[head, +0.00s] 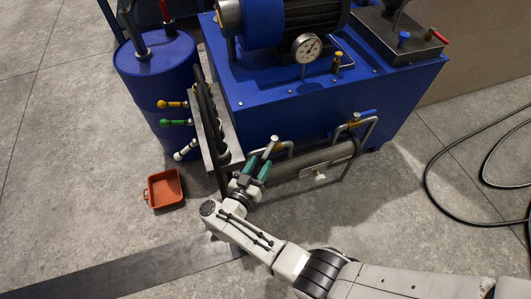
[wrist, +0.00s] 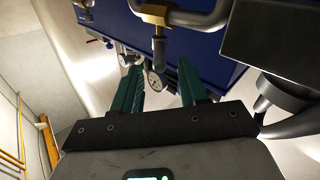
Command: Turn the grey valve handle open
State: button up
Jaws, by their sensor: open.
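The grey valve handle (head: 271,146) is a short, pale stub on a pipe valve at the front of the blue machine. In the wrist view, the brass valve (wrist: 155,14) hangs from a bent grey pipe, and its handle (wrist: 158,50) appears between and just beyond my fingertips. My gripper (head: 258,164) has two teal fingers and is open and empty. It is just below the handle in the head view; it also shows in the wrist view (wrist: 160,68). I cannot tell whether a finger touches the handle.
A blue-handled valve (head: 355,121) is to the right. Orange (head: 172,104), green (head: 177,122) and white (head: 186,150) levers stick out at the left. A blue drum (head: 157,70), red tray (head: 163,188) and black hose (head: 450,205) are nearby. Floor in front is partly clear.

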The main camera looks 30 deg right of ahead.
jog(key=v, duration=0.3)
jog(key=shift+s+a, duration=0.2)
jog(key=shift+a, duration=0.05)
